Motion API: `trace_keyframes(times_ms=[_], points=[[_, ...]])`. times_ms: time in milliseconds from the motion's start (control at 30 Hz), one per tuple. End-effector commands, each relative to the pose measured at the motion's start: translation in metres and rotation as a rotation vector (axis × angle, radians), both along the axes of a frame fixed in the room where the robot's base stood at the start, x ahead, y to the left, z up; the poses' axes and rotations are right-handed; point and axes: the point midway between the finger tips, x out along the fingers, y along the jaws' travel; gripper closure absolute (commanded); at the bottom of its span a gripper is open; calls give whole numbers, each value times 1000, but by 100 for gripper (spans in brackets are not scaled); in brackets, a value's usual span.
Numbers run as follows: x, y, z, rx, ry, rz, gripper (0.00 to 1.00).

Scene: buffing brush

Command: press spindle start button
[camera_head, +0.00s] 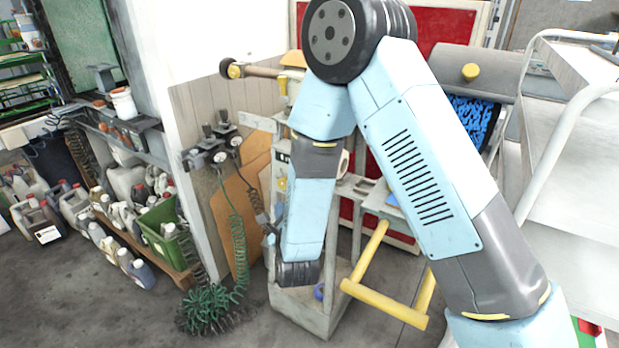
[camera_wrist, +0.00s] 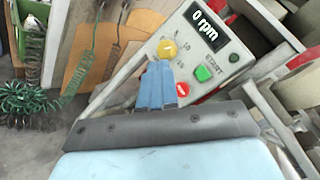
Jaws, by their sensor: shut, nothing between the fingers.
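The green button (camera_wrist: 203,73), beside the lettering START, sits on a pale, slanted control panel (camera_wrist: 150,72) in the wrist view. A black display (camera_wrist: 207,27) above it reads 0 rpm. A round yellow knob (camera_wrist: 167,48) and a red button (camera_wrist: 182,89) are on the same panel. My gripper (camera_wrist: 160,63) shows as blue fingers, shut and empty. Its tips appear just below the yellow knob and left of the green button. I cannot tell whether they touch the panel. In the head view my arm hides most of the panel, and the fingers cannot be made out.
In the head view, a yellow bar frame (camera_head: 385,308) stands right of the machine base. A blue-bristled brush (camera_head: 470,120) is behind my arm. Green coiled hose (camera_head: 212,308) lies on the floor at left, near shelves with several bottles. A white cart (camera_head: 575,180) stands at right.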

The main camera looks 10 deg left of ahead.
Motion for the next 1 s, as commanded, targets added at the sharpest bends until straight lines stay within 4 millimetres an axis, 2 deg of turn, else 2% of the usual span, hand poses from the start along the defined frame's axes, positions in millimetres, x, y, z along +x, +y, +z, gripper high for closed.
trace_keyframes(times_ms=[467,1000], points=[[7,-6,0,-1,0,-9,100],[59,-25,0,-1,-1,-4,100]])
